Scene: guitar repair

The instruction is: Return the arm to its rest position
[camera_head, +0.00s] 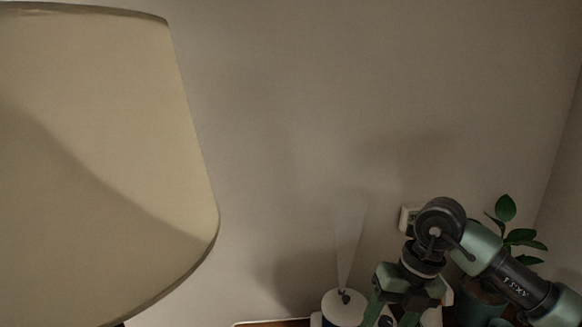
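My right arm (505,280), green and black, comes in from the lower right corner and bends at a dark round wrist joint. My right gripper (393,316) hangs down from it at the bottom edge. Its green upper finger parts show, but the fingertips are cut off by the frame, so I cannot tell whether it is open or shut. I see nothing clearly held in it. My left arm and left gripper are not in view.
A large cream lampshade (100,170) fills the left side. A white round device (343,308) with a pale plume above it stands left of my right gripper. A leafy plant (522,237) is behind my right arm. The beige wall (320,100) is bare above.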

